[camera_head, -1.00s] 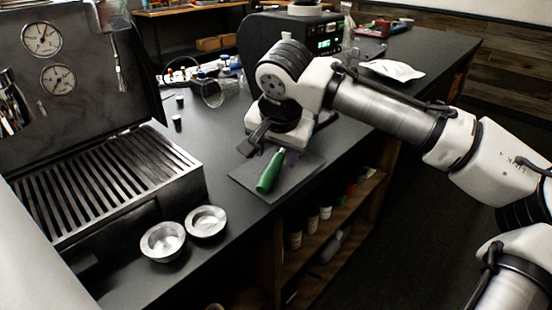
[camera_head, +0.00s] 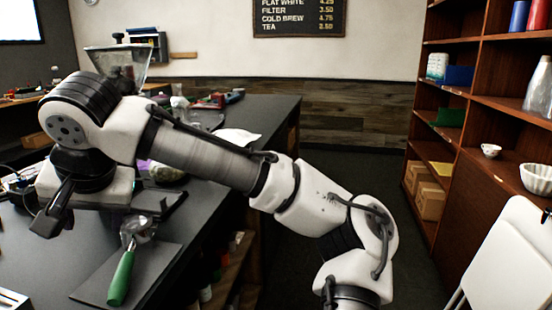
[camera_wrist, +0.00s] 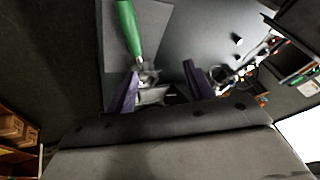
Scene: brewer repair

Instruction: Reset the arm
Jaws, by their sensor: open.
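My gripper (camera_head: 58,212) hangs over the dark counter (camera_head: 60,262), up and to the left of a portafilter with a green handle (camera_head: 121,277). The portafilter lies on a dark mat (camera_head: 155,270), its metal head (camera_head: 136,229) towards the back. In the wrist view my gripper (camera_wrist: 164,84) has its two fingers spread wide apart. There the green handle (camera_wrist: 128,28) points up, and the metal head shows beside the left finger, partly hidden. Nothing appears clasped between the fingers. My arm stretches across the head view from the lower right.
A wooden shelf unit (camera_head: 445,140) with cups and boxes stands at the right. A white folding chair (camera_head: 505,262) is in front of it. A white bag (camera_head: 238,137) lies farther back on the counter. Dark floor between counter and shelves is clear.

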